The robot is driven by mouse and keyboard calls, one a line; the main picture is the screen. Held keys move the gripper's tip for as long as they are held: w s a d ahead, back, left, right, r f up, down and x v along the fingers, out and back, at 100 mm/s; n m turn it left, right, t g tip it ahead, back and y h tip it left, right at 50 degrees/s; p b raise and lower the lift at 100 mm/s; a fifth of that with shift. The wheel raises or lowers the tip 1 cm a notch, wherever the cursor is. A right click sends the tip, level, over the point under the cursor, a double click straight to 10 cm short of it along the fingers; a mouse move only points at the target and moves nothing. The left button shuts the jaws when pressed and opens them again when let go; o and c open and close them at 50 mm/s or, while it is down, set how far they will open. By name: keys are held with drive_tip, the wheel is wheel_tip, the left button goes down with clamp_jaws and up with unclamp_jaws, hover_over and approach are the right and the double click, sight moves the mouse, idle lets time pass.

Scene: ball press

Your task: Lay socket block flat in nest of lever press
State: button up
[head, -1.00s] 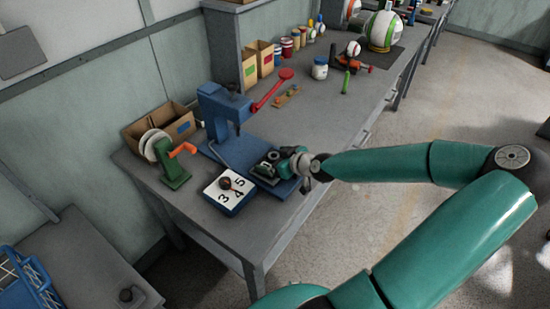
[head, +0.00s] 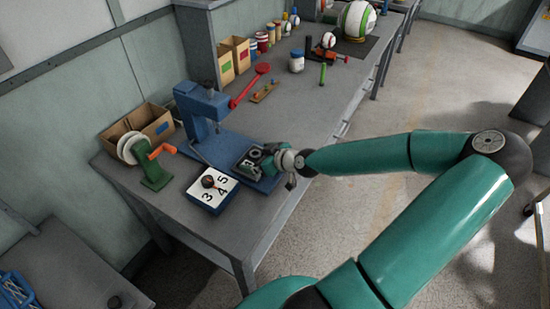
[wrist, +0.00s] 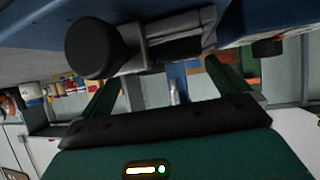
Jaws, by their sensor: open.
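The blue lever press (head: 203,108) stands on the bench with its red lever (head: 250,85) out to the right. Its blue base plate (head: 268,186) reaches toward the front. A dark blocky piece (head: 247,160) lies at this plate; I cannot tell nest from socket block there. My gripper (head: 264,163) is open beside it, partly covering it. In the wrist view, my green fingers (wrist: 160,72) are spread apart. A grey block-like piece (wrist: 182,35) with a black round end (wrist: 98,48) shows just beyond them, against the blue surface. Contact is unclear.
A white number pad (head: 213,194) with a small dark round thing on it lies in front of the press. A green crank device (head: 150,165) and a cardboard box (head: 150,122) stand at left.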

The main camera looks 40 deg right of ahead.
drive_tip(key=v, duration=1.2)
drive_tip(key=shift+s+r, duration=0.2)
drive_tip(key=shift+s, duration=0.15)
drive_tip(key=shift+f, duration=0.1)
